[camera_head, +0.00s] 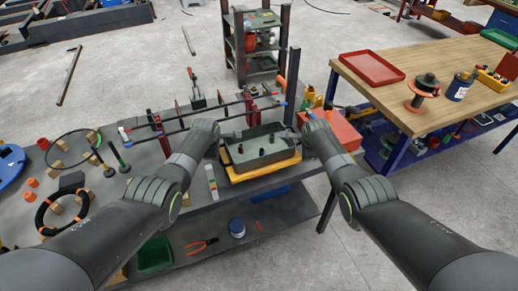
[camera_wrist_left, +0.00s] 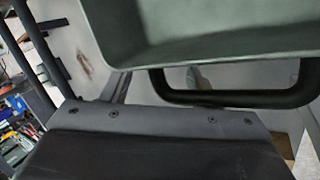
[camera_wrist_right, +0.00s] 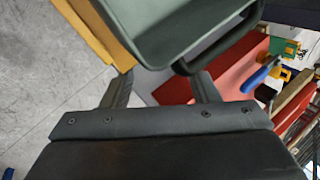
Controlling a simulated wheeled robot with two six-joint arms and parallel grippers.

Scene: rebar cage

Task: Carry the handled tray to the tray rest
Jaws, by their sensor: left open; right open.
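The dark grey-green handled tray (camera_head: 262,150) stands level at the right end of the grey workbench, with a few small dark pieces in it. A yellow-orange base (camera_head: 266,172), apparently the tray rest, shows under its front edge and also in the right wrist view (camera_wrist_right: 92,28). My left gripper (camera_head: 226,141) is open at the tray's left end; the black handle (camera_wrist_left: 235,98) crosses in front of it in the left wrist view. My right gripper (camera_head: 306,122) is open at the right end, its fingers close to the other handle (camera_wrist_right: 222,45). Both fingertips are largely hidden in the head view.
A red box (camera_head: 338,130) stands close right of the tray. Behind are bar clamps (camera_head: 190,118) and a dark shelf rack (camera_head: 252,45). A wooden table (camera_head: 440,75) with a red tray (camera_head: 372,68) stands to the right. Cable coils and small parts lie at left.

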